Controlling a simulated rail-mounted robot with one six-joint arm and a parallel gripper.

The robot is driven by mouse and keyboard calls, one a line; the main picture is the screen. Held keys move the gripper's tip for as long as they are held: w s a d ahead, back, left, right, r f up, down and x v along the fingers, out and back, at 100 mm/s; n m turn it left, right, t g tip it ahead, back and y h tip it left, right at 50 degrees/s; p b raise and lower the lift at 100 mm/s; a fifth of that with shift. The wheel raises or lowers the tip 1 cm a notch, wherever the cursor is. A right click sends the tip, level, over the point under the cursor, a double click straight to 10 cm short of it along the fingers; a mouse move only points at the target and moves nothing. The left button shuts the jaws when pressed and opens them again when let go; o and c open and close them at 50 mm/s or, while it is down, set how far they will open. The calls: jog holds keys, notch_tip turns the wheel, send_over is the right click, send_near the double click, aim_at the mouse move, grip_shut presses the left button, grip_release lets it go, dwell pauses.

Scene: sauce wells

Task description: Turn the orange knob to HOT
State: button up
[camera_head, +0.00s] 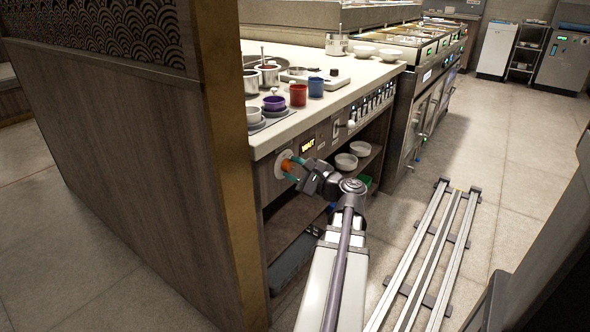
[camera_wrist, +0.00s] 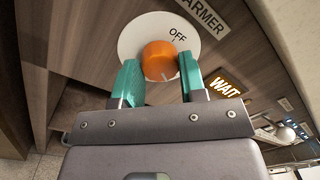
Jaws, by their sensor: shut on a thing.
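The orange knob (camera_wrist: 158,62) sits on a white round plate (camera_wrist: 128,40) on the wooden counter front. OFF is printed on the plate above the knob; no HOT mark shows in view. A small pale mark is on the knob's lower edge. My gripper (camera_wrist: 160,72) has its teal fingers shut on the knob, one on each side. In the head view my gripper (camera_head: 295,166) reaches the knob (camera_head: 286,164) from the right, and the fingers partly cover it.
A lit WAIT sign (camera_head: 308,145) is right of the knob, with a WARMER label (camera_wrist: 203,14) above. Pots and cups, including a red cup (camera_head: 298,95), stand on the counter top. An open shelf (camera_head: 292,232) lies below. A wooden partition (camera_head: 125,150) stands close at left.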

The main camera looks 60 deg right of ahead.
jog(key=o, duration=0.9)
jog(key=s, duration=1)
jog(key=shift+s+a+f, duration=0.25)
jog(key=shift+s, duration=0.15)
